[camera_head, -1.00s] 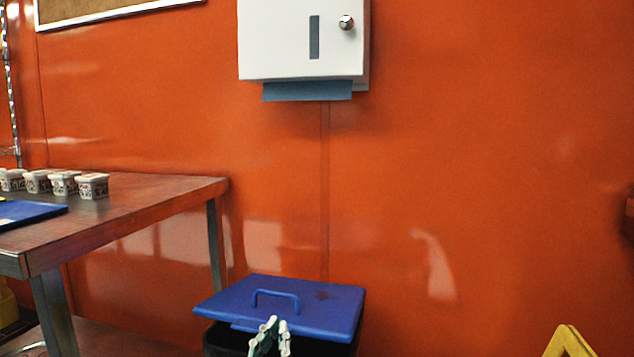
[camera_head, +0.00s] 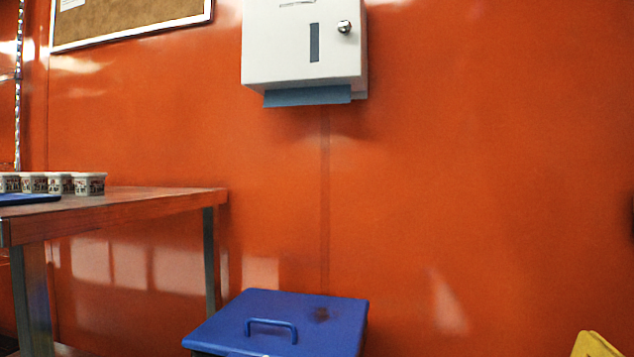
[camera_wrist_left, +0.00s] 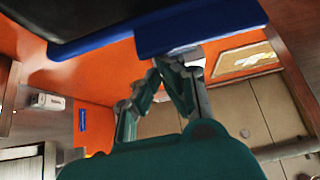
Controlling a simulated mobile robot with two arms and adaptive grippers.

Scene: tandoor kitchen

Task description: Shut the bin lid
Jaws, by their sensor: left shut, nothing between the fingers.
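The blue bin lid (camera_head: 305,312) with its raised handle (camera_head: 271,328) is at the bottom of the head view, where it looks nearly level. Its front part and most of the bin are cut off by the frame, so I cannot tell whether it is fully seated. In the left wrist view, a blue edge of the lid (camera_wrist_left: 205,27) crosses the top, beside a dark surface. My left gripper (camera_wrist_left: 168,68) is shut and empty, its fingertips close to that blue edge; contact is unclear. My right gripper is in neither view.
A table (camera_head: 150,203) with several patterned cups (camera_head: 88,184) and a blue tray (camera_head: 25,198) stands left of the bin. A white dispenser (camera_head: 290,45) hangs on the orange wall above. A yellow object (camera_head: 595,345) stands at lower right.

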